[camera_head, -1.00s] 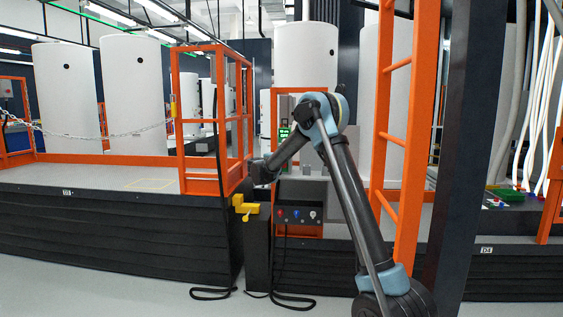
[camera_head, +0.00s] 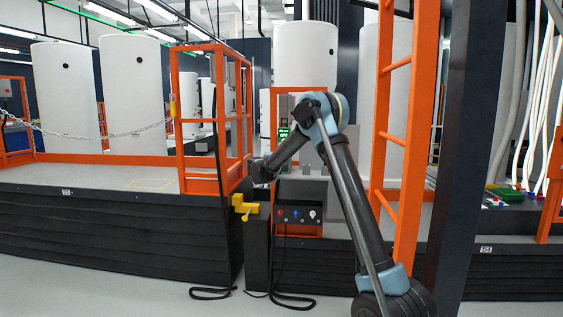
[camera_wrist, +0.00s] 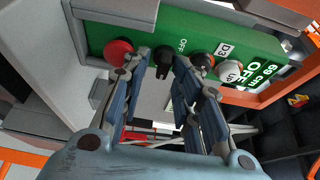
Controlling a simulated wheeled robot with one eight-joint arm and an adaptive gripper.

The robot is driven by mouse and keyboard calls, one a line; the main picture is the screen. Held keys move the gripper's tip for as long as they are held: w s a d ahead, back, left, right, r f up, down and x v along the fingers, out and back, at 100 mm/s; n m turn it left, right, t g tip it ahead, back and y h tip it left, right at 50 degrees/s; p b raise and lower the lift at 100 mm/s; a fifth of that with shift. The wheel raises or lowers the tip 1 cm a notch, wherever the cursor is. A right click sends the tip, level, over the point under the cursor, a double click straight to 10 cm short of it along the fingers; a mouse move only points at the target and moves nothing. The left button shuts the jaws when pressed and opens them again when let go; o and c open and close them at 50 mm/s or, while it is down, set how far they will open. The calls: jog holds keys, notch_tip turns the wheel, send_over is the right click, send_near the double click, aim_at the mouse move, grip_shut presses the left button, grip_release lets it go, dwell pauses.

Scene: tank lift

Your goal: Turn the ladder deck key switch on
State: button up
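In the wrist view a green panel (camera_wrist: 98,36) carries a red mushroom button (camera_wrist: 119,52), a black key switch (camera_wrist: 163,57) beside an "OFF" label, a dark knob (camera_wrist: 203,62) and a white button (camera_wrist: 230,71). My gripper (camera_wrist: 161,63) is open, with its fingertips on either side of the black switch. Whether a finger touches it cannot be told. The left fingertip is close to the red button and the right one close to the dark knob. In the head view my gripper is small and dark, so its fingers cannot be made out.
An orange ladder (camera_head: 397,140) stands right of my arm, beside a dark post (camera_head: 464,150). An orange railing (camera_head: 205,110) stands on the raised deck (camera_head: 110,178). A yellow bracket (camera_head: 244,207) and a box with coloured knobs (camera_head: 298,222) are low in front. Cables lie on the floor.

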jog(key=v, duration=0.8)
dwell(0.4)
